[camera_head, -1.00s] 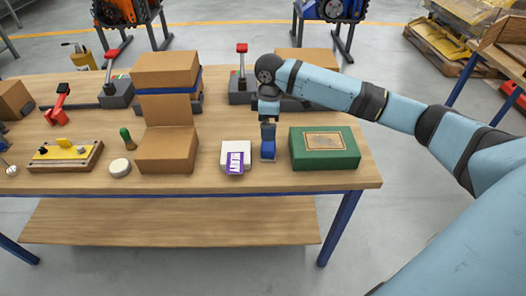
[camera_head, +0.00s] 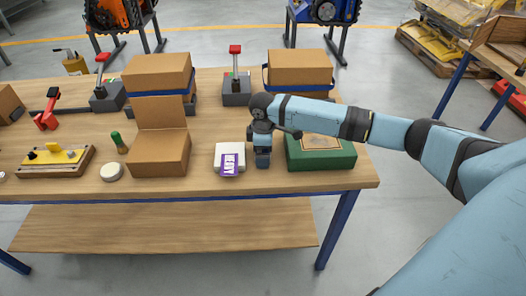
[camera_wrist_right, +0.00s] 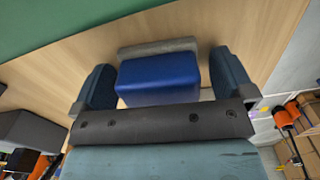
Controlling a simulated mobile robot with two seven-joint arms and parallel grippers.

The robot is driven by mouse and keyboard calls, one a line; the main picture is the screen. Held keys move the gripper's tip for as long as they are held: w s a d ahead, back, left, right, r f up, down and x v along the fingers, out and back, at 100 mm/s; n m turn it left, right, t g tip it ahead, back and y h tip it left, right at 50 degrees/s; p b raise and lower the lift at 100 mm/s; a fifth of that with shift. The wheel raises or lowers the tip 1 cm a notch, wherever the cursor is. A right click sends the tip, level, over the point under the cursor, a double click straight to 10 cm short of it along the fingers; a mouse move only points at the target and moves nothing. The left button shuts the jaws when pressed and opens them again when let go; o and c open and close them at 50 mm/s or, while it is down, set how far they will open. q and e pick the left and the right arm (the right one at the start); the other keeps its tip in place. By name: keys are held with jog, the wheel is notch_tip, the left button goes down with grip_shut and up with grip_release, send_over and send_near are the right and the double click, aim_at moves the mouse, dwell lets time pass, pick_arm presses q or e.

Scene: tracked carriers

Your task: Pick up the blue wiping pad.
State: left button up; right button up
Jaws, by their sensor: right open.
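The blue wiping pad (camera_wrist_right: 158,80) shows in the right wrist view, a blue block with a grey strip along its far edge, over the wooden table top. My right gripper (camera_wrist_right: 162,62) is open, with one finger on each side of the pad and a gap visible at both sides. In the head view my right gripper (camera_head: 262,158) points down at the front of the table, between the white block and the green case. It hides the pad there. My left gripper is not in view.
A white block with a purple "HEAVY" label (camera_head: 230,160) stands close left of the gripper. A green case (camera_head: 325,158) stands close right. The table's front edge (camera_head: 280,193) is just in front.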

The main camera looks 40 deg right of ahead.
jog(key=c, duration=0.8)
jog(key=shift+c, duration=0.8)
jog(key=shift+r, duration=0.2)
